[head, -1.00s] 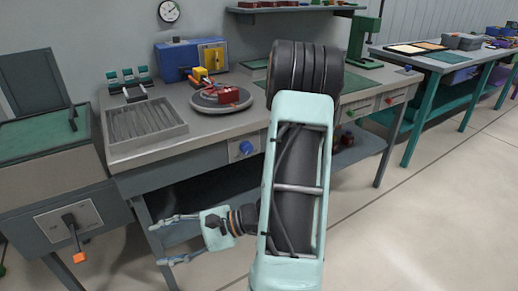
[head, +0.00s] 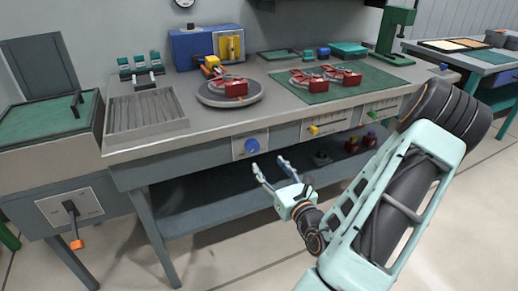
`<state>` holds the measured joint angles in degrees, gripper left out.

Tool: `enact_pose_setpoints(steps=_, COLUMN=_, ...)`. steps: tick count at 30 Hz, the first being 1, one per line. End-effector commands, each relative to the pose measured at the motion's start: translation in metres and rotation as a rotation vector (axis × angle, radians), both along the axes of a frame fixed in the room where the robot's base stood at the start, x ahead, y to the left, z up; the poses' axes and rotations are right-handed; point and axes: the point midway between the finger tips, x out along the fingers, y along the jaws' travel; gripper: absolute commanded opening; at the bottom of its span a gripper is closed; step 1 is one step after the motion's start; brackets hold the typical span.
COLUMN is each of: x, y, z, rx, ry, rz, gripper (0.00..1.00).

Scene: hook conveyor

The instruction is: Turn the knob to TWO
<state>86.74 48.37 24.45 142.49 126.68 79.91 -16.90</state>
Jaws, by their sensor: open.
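My gripper (head: 268,165) is open and empty. Its two fingers point up and toward the bench front, showing just below and right of the knob in the picture. It appears apart from the knob; the exact gap in depth is unclear.
A lever with an orange end (head: 76,244) hangs at left. A turntable (head: 212,98) with a red part stands on the bench. A lower shelf (head: 200,208) runs underneath.

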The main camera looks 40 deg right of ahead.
Motion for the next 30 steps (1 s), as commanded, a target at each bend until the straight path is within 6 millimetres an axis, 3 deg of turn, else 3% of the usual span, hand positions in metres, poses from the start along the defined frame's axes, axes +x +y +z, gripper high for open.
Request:
enact_pose_setpoints(steps=15, x=0.086, y=-0.019, z=-0.001, rx=-0.003, ry=-0.001, rz=0.006, gripper=0.51)
enact_pose_setpoints(steps=21, x=0.099, y=-0.022, z=0.0, rx=-0.002, ry=0.0, rz=0.005, gripper=0.51)
enact_pose_setpoints(steps=30, x=0.1, y=-0.022, z=0.0, rx=-0.002, ry=0.001, rz=0.005, gripper=0.48)
